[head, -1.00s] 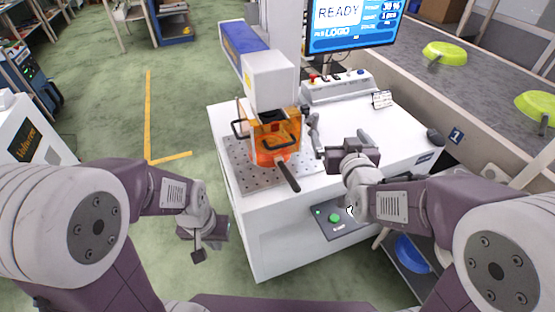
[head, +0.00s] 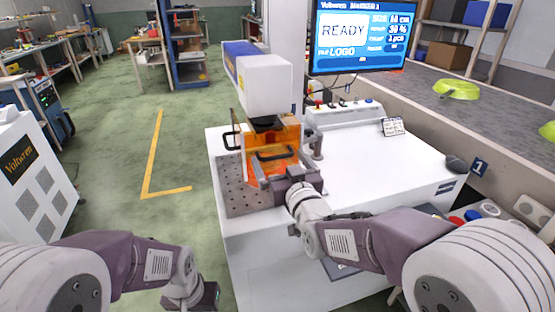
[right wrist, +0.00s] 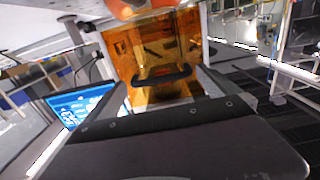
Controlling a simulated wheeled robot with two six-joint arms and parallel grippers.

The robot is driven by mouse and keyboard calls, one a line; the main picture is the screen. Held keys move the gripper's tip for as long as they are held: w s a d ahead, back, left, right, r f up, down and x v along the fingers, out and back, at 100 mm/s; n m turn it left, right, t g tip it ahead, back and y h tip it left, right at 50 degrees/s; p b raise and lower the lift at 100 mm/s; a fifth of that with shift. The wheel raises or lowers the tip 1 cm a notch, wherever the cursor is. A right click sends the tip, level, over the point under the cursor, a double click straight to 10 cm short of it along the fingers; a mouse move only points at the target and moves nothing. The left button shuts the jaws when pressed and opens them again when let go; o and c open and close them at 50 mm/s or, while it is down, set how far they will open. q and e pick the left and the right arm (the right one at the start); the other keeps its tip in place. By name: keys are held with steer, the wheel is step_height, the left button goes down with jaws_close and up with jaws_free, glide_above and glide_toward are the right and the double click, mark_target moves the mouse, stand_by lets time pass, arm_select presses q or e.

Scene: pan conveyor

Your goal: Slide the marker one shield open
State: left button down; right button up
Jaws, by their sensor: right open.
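The marker one shield (head: 288,138) is a transparent orange box under the white and blue marker head (head: 268,85). A black bar handle (head: 275,154) is on its front and another is at its left side. My right gripper (head: 284,172) is in front of the shield, just below the front handle. In the right wrist view the shield (right wrist: 185,45) is straight ahead, and its handle (right wrist: 162,77) lies between the two open fingers, with no grip on it. My left gripper (head: 206,296) is low at the bottom edge, partly cut off.
The perforated plate (head: 235,185) lies under the shield on the white bench (head: 380,165). A control box (head: 342,115), a screen (head: 357,35) reading READY and a dark mouse (head: 456,164) are around it. The conveyor (head: 430,85) with green pans (head: 457,88) runs behind at right.

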steer(key=shift+x, duration=1.15)
steer(key=c, duration=1.8)
step_height(320, 180, up, 11)
steer(key=p, duration=0.6)
steer(key=shift+p, duration=0.3)
steer(key=shift+f, duration=0.1)
steer(key=o, duration=1.8)
steer(key=shift+d+f, duration=0.1)
steer(key=shift+d, duration=0.05)
steer(key=shift+s, duration=0.1)
